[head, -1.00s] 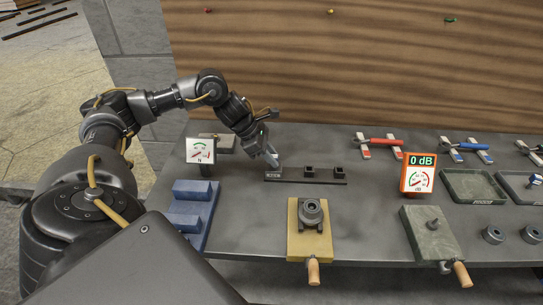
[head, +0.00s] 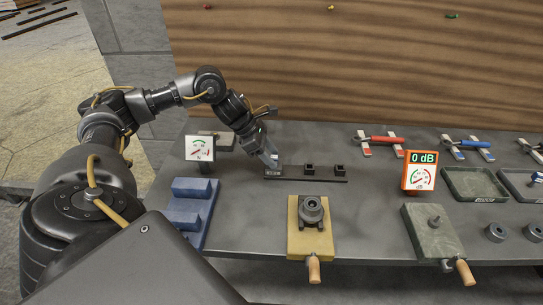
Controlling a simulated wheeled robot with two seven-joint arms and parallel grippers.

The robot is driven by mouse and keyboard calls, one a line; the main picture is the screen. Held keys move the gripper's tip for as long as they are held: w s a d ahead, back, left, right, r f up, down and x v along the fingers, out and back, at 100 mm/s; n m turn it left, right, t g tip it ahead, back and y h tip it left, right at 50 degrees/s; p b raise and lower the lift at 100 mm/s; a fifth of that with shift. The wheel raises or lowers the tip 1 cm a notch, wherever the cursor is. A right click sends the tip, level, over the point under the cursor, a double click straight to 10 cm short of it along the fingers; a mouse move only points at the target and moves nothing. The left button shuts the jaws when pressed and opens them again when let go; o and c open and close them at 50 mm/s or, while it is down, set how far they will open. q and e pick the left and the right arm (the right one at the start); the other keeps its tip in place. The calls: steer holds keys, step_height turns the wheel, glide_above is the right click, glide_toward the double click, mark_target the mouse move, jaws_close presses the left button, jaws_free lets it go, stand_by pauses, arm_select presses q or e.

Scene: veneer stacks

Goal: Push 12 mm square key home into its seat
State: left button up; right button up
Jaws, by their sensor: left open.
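A dark strip (head: 318,180) lies on the grey bench, with two small black square sockets, a middle one (head: 309,169) and a right one (head: 339,169). At its left end is a small dark labelled block (head: 271,174); the label is too small to read. My left gripper (head: 272,162) is open, pointing down right at this left end, its fingertips at or just above the block. I cannot tell whether they touch. The square key cannot be made out; the fingers may hide it. My right gripper is not in view.
A white N dial (head: 200,149) and a blue stepped block (head: 194,203) stand left of the strip. A tan board (head: 298,243) with a round fitting lies in front. An orange 0 dB meter (head: 419,171) and a grey tray (head: 474,198) stand right. Bench between strip and meter is clear.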

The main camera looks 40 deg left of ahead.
arm_select(q)
steer(key=b+v, duration=0.1)
steer(key=v, duration=0.9)
steer(key=shift+a, duration=0.1)
